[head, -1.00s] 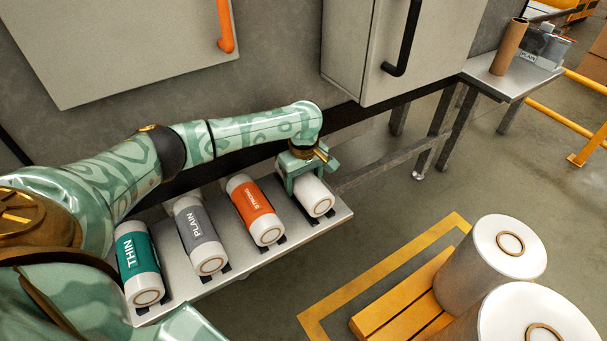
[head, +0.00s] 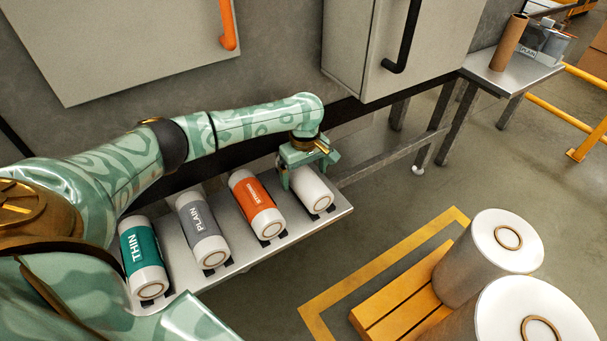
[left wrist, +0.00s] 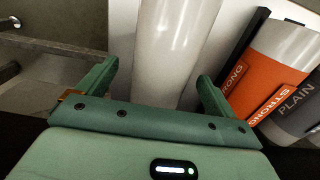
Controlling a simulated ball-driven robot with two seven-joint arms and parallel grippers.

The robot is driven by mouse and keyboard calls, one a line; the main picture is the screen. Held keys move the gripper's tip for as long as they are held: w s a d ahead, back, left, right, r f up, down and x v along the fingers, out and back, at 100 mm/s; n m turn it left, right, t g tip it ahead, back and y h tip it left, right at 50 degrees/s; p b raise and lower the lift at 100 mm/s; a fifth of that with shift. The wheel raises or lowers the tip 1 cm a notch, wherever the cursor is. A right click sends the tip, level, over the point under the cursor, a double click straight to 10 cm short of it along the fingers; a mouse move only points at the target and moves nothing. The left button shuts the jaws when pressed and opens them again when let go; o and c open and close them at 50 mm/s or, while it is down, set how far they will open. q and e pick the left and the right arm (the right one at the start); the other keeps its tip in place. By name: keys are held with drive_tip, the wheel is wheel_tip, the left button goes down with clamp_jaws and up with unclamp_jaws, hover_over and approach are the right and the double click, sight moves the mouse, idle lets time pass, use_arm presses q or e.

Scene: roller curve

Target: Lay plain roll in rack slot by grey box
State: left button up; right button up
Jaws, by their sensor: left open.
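A white roll (head: 314,190) with no label showing lies at the right end of the grey rack (head: 190,277). My left gripper (head: 308,176) is open above it, with a finger on each side. In the left wrist view, the white roll (left wrist: 172,55) lies between the two open fingers (left wrist: 155,85); I cannot tell whether they touch it. A roll with a grey PLAIN label (head: 203,230) lies second from the left. A grey box marked PLAIN (head: 530,40) stands on the far side table. My right gripper is not in view.
A THIN roll (head: 143,257) and an orange STRONG roll (head: 257,205) share the rack. A brown tube (head: 508,42) stands on the side table (head: 505,75). A cabinet (head: 350,50) hangs above.

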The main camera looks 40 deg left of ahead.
use_arm(q)
wheel_tip(320, 180, up, 15)
drive_tip(key=p, duration=0.8)
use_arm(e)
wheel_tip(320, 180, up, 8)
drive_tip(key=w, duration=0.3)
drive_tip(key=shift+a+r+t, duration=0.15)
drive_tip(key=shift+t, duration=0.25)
use_arm(q)
drive_tip(key=shift+f, duration=0.15)
